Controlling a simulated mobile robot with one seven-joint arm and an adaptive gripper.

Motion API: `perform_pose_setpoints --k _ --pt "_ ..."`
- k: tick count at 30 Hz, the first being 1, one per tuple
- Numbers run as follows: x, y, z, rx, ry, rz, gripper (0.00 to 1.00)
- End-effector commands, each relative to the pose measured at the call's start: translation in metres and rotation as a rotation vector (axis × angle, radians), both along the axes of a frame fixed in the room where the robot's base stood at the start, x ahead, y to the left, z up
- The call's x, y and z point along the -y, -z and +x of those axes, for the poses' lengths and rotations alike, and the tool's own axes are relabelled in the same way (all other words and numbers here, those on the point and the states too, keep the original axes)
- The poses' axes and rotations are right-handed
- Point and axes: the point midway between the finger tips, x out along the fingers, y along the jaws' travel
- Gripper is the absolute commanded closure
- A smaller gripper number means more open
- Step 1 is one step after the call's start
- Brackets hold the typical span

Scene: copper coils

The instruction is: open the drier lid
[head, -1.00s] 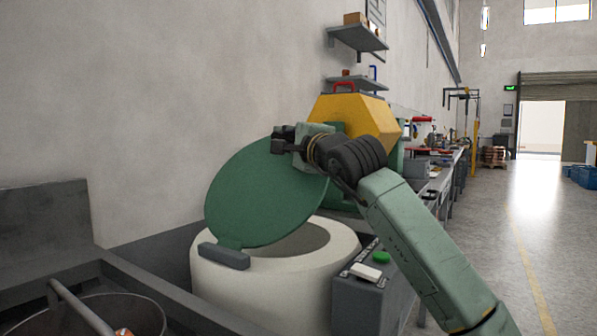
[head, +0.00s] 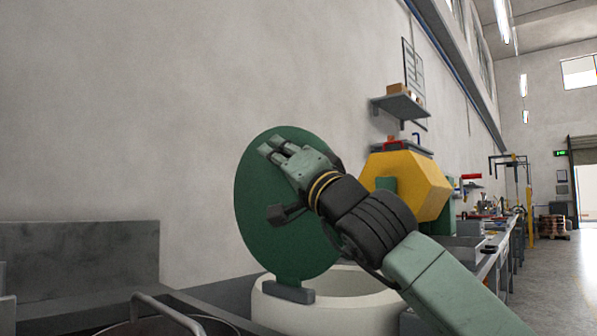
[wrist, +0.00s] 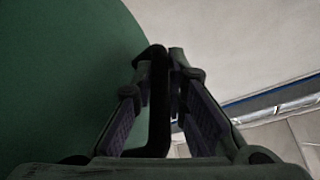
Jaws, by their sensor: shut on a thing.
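The drier's round green lid (head: 265,215) stands nearly upright on its grey hinge block (head: 289,292), and the drum mouth below is uncovered. The white drier drum (head: 345,305) is partly behind my arm. My gripper (head: 272,148) is in front of the lid's upper part. In the wrist view, my gripper (wrist: 166,62) is shut on a black bar handle (wrist: 158,105) beside the lid's green face (wrist: 65,80). The handle's grip point is hard to make out in the head view.
A wall (head: 120,120) rises close behind the lid. A yellow machine (head: 405,185) stands behind and right of my wrist. Shelves (head: 400,106) hang on the wall.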

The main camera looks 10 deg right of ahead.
Motion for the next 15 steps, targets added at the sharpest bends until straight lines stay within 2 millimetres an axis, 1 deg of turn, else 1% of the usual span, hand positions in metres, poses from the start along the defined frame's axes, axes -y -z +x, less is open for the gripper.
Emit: perform_pose_setpoints --k 1,6,15 --pt "-0.007 0.007 -0.005 0.019 -0.001 -0.025 1.00" --pt "-0.023 0.013 -0.017 0.069 -0.001 -0.088 1.00" --pt "-0.034 0.017 -0.026 0.107 0.000 -0.138 1.00"
